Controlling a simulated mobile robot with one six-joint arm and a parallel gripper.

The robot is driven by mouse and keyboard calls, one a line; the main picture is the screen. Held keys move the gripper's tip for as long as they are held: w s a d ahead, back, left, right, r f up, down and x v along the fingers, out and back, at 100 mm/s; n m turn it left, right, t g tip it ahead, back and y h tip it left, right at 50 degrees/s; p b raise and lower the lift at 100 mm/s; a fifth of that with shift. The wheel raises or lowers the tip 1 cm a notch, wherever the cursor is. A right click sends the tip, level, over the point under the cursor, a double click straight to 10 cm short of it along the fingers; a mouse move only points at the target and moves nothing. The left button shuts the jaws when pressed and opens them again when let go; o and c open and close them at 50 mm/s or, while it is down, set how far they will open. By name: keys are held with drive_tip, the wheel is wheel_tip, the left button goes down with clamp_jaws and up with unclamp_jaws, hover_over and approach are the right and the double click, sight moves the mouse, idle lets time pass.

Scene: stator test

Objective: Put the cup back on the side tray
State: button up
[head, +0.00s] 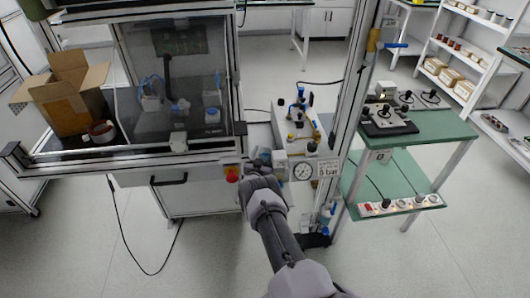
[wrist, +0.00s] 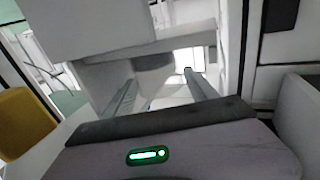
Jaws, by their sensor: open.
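My gripper (head: 260,180) is at the front of the bench cabinet, just right of the red button. In the wrist view my gripper's two fingers (wrist: 160,88) are apart, pointing at a white housing (wrist: 150,40). A dark grey rounded part (wrist: 153,62) shows under that housing, beyond the fingers; I cannot tell if it is the cup. Nothing is clearly held between the fingers. I cannot pick out the cup for certain in either view. I cannot tell which surface is the side tray. My arm hides part of the area around the gripper in the head view.
A red stop button (head: 231,174) is close left of my gripper. A pressure gauge (head: 303,171) is close right. An upright metal post (head: 350,100) stands beyond it. A green table (head: 440,126) carries a dark device. An open cardboard box (head: 70,100) stands left.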

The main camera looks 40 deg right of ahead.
drive_tip(key=shift+r, duration=0.15)
drive_tip(key=p+v, duration=0.6)
drive_tip(key=v, duration=0.6)
drive_tip(key=shift+p, duration=0.35)
